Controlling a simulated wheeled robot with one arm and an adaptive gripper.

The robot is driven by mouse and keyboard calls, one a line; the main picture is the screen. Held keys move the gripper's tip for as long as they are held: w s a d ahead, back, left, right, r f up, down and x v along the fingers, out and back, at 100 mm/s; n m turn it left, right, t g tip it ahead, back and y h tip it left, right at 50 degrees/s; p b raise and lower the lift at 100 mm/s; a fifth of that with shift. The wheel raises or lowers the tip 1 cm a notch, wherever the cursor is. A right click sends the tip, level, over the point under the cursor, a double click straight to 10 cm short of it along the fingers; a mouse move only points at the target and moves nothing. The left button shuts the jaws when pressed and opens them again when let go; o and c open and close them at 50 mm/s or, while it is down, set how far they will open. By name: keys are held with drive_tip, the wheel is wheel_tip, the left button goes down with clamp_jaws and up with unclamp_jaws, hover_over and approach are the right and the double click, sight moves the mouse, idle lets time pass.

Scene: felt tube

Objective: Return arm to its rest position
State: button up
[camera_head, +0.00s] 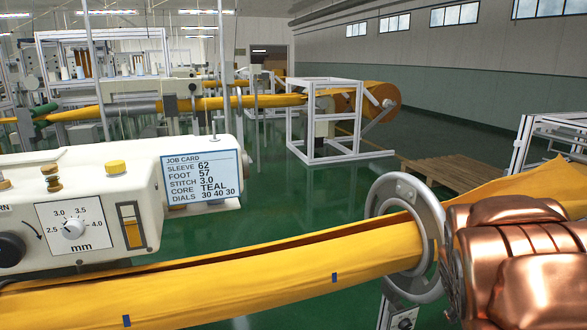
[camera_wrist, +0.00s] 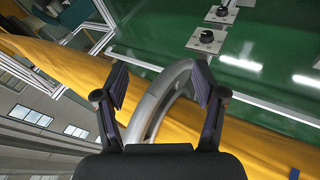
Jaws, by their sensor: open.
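My gripper (camera_wrist: 160,88) is open in the wrist view, its two dark fingers spread on either side of a grey metal ring (camera_wrist: 160,105). Nothing shows clamped between the fingers, and whether they touch the ring I cannot tell. In the head view, my copper-coloured arm covers the lower right, and my fingers do not show there. The ring (camera_head: 432,232) stands upright around the yellow felt tube (camera_head: 230,275), just left of my arm. Part of the ring's right side is hidden by my arm.
A cream sewing machine (camera_head: 85,200) with a stitch dial and a job card (camera_head: 202,180) stands at left. Dial plates (camera_wrist: 206,40) show in the wrist view. A wooden pallet (camera_head: 455,175) and a white frame (camera_head: 325,120) stand behind. Green floor between is clear.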

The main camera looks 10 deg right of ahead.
drive_tip(key=s+a+r+g+y+p, duration=0.3)
drive_tip(key=s+a+r+p, duration=0.1)
drive_tip(key=s+a, duration=0.9)
drive_tip(key=s+a+r+m+g+y+p, duration=0.1)
drive_tip(key=s+a+r, duration=0.5)
drive_tip(key=s+a, duration=0.7)
drive_tip(key=g+y+p, duration=0.1)
drive_tip(key=g+p, duration=0.1)
drive_tip(key=p, duration=0.1)
drive_tip(key=shift+s+a+r+g+y, duration=0.2)
drive_tip(key=shift+s+g+y, duration=0.1)
drive_tip(key=shift+y, duration=0.1)
